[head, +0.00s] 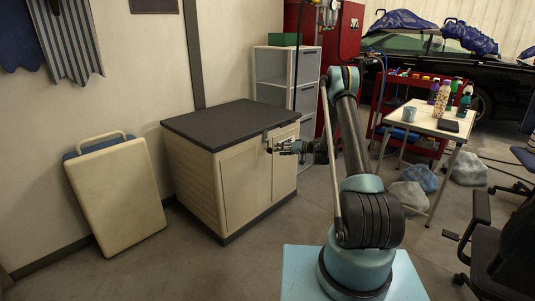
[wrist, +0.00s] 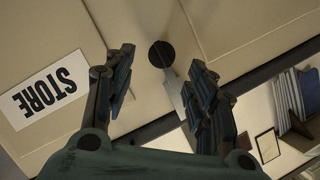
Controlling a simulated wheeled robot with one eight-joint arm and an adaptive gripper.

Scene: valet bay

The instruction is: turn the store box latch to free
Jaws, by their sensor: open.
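The store box (head: 222,185) is a beige cabinet with a dark grey lid and two front doors, standing against the wall in the head view. Its latch (wrist: 174,92) shows in the wrist view as a pale grey lever hanging from a dark round pivot (wrist: 160,54), by the seam between panels. A white STORE label (wrist: 43,88) is to its left, its lettering tilted and inverted. My gripper (wrist: 160,62) is open, with one finger on each side of the latch and visible gaps to both.
A beige folding case (head: 118,195) leans on the wall left of the box. Grey drawers (head: 272,66) and a red cabinet (head: 345,38) stand behind. A white table (head: 432,122) and black chair (head: 505,250) are at right. Floor before the box is clear.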

